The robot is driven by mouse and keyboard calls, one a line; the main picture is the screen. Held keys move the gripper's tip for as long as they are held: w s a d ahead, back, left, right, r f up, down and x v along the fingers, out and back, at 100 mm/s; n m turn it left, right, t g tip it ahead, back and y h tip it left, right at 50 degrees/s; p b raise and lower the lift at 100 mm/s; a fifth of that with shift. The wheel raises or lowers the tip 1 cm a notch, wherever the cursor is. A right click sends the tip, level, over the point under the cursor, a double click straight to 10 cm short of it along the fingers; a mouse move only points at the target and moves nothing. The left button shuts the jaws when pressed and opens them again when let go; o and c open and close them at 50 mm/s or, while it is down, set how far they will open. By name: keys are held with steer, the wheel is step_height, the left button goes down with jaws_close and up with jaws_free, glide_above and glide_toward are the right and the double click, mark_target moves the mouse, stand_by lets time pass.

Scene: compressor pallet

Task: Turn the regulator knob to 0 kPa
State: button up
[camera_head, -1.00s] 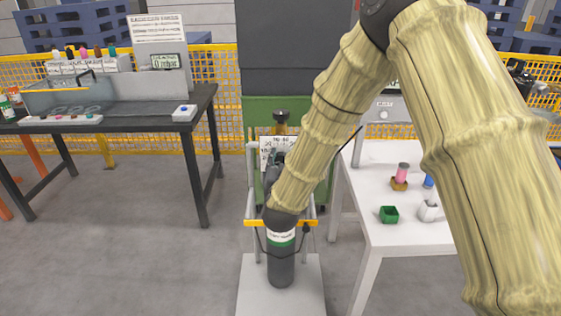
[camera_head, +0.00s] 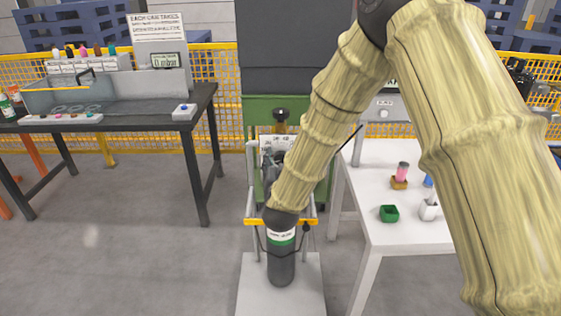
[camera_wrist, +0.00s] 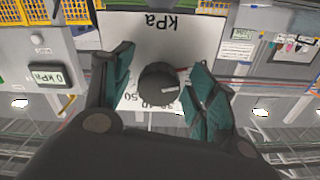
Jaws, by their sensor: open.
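The regulator knob (camera_wrist: 158,84) is a dark round knob on a white dial plate (camera_wrist: 185,40) marked "kPa", upside down in the wrist view. A pale line on the knob points right, and a small red mark shows on the plate beside it. Numbers show below the knob, partly covered. My gripper (camera_wrist: 161,60) is open, with one green-padded finger on each side of the knob. The right finger is close to the knob; I cannot tell if it touches. The left finger is apart from it. In the head view my gripper (camera_head: 270,160) partly hides the plate (camera_head: 275,142).
A small display (camera_wrist: 47,76) shows at left in the wrist view. In the head view a gas cylinder (camera_head: 281,265) stands below my arm. A white table (camera_head: 385,235) with small parts is at right, a dark bench (camera_head: 130,115) at left.

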steer(key=s, duration=1.2)
steer(key=s+d+f+n+g, duration=0.1)
steer(key=s+d+f+g, duration=0.25)
steer(key=f, duration=0.55)
steer(key=s+d+f+g+p, duration=0.1)
steer(key=s+d+f+g, duration=0.3)
steer(key=f, duration=0.5)
steer(key=s+d+f+n+g, duration=0.15)
steer(key=s+d+f, duration=0.35)
steer(key=f, duration=0.5)
steer(key=s+d+f+g, duration=0.3)
steer(key=s+f, duration=0.1)
steer(key=s, duration=0.5)
steer(key=s+d+f+g, duration=0.3)
steer(key=s+d+f, duration=0.1)
steer(key=s, duration=0.5)
steer(key=s+d+f+g+p, duration=0.1)
steer(key=s+d+f+g, duration=0.2)
steer(key=s, duration=0.6)
steer(key=shift+s+d+f, duration=0.15)
steer(key=shift+s+f, duration=0.05)
steer(key=shift+f, duration=0.35)
